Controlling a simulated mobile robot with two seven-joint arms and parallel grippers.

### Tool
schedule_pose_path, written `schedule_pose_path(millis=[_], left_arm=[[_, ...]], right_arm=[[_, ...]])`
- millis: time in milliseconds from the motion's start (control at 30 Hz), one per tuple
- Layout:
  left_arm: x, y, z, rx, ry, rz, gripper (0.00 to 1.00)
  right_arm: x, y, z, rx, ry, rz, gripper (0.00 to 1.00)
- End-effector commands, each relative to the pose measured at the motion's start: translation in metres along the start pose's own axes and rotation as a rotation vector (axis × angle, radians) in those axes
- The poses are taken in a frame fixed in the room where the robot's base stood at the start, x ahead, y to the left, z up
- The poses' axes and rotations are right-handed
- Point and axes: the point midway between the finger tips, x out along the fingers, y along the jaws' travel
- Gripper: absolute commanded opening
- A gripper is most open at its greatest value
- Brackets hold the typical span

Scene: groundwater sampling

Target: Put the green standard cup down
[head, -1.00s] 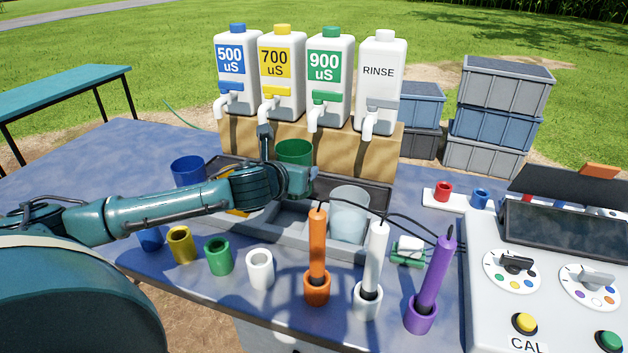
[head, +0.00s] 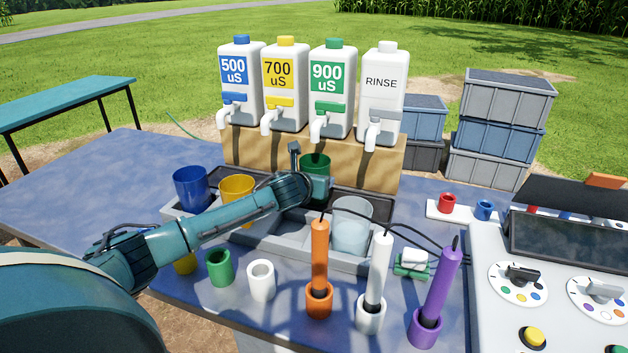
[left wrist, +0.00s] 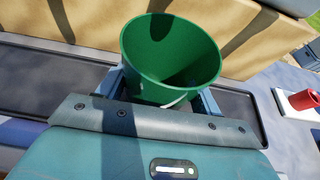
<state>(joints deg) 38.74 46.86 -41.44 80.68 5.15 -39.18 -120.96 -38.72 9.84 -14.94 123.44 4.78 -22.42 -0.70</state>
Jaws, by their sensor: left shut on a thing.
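The green standard cup (head: 315,166) is upright and partly hidden behind my left gripper in the head view. My left gripper (head: 312,180) is shut on it, below the spouts of the 900 uS (head: 327,85) and rinse jugs. In the left wrist view the green cup (left wrist: 172,55) shows its open mouth between the fingers, over a dark tray (left wrist: 50,85). I cannot tell whether its base touches the tray. My right gripper is not in view.
A blue cup (head: 192,188) and a yellow cup (head: 238,190) stand left of my gripper. A clear cup (head: 351,228) stands in the grey holder (head: 285,240). Orange (head: 319,255), white (head: 380,270) and purple probes stand in front. The meter (head: 500,315) is at right.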

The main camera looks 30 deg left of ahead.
Motion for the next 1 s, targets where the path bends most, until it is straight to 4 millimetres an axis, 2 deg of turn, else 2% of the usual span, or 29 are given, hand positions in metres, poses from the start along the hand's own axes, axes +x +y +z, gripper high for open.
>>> schedule_pose_path(millis=[267, 300, 533, 867, 1000], left_arm=[[0.001, 0.000, -0.002, -0.001, -0.001, 0.000, 0.41], [0.001, 0.000, -0.002, -0.001, 0.000, 0.000, 0.67], [0.001, 0.000, -0.002, -0.001, 0.000, 0.000, 0.86], [-0.001, 0.000, 0.002, 0.000, -0.001, 0.001, 0.87], [-0.014, 0.001, 0.001, 0.002, 0.000, 0.000, 0.87]], right_arm=[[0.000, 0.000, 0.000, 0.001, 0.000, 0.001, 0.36], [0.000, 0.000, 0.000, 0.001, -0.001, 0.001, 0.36], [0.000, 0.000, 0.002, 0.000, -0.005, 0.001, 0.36], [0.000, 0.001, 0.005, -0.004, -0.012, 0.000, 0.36], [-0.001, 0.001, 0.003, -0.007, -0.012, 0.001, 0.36]])
